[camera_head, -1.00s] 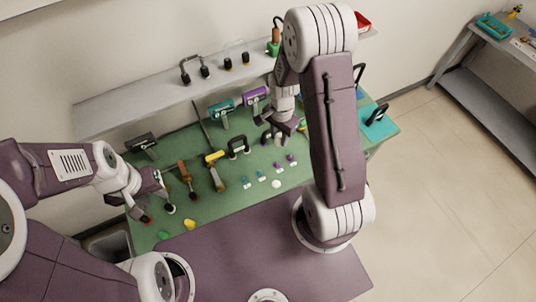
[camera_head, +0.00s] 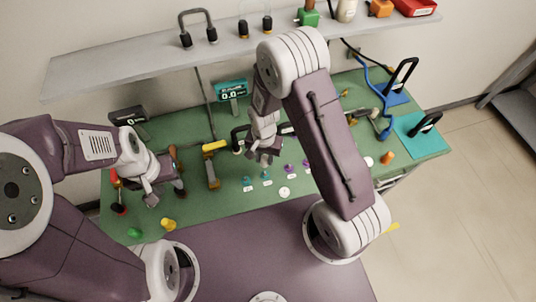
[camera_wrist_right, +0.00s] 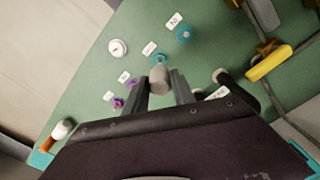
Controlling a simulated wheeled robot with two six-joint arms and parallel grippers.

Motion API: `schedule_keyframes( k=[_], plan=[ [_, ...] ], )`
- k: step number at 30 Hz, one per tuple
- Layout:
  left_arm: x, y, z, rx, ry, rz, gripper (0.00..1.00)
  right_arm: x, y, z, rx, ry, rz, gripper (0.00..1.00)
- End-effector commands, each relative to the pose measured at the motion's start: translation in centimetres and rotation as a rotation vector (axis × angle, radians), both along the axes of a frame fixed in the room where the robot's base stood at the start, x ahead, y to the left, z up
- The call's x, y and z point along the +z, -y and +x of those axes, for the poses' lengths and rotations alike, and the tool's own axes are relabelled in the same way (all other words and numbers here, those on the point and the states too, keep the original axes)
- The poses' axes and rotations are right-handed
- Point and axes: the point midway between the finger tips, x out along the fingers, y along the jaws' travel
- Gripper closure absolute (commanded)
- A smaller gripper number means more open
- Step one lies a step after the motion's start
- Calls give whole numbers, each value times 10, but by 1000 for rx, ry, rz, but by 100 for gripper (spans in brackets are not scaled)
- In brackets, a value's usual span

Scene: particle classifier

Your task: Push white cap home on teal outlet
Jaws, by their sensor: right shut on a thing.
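My right gripper (camera_head: 264,162) hangs just above the teal outlets in the head view. In the right wrist view its two fingers (camera_wrist_right: 162,92) are shut on the white cap (camera_wrist_right: 158,80), which looks greyish and short. A teal outlet (camera_wrist_right: 160,59) shows just beyond the cap's end, partly hidden by it; I cannot tell whether they touch. It also shows in the head view (camera_head: 266,175). A second teal outlet (camera_wrist_right: 184,34) stands beside it, also in the head view (camera_head: 247,181). My left gripper (camera_head: 150,194) is over the left of the bench; its jaw opening is unclear.
Two purple outlets (camera_head: 289,169) stand right of the teal ones, each with a white label. A white disc (camera_head: 284,192) lies in front. A yellow-handled tool (camera_head: 214,147) is to the left. The green bench (camera_head: 215,208) is clear in front.

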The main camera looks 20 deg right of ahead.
Motion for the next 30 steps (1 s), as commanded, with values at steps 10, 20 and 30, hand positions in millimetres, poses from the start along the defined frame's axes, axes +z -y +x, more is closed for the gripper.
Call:
schedule_keyframes(
  k=[10, 20, 30],
  plan=[
    [-3, 0, 0, 0, 0, 0, 64, -5, 0, 0, -18, 0, 0, 100],
    [-32, 0, 0, 0, 0, 0, 64, -41, 1, 0, -19, -1, 0, 100],
    [-43, 0, 0, 0, 0, 0, 64, -58, 0, 0, -19, 0, 0, 100]
  ],
)
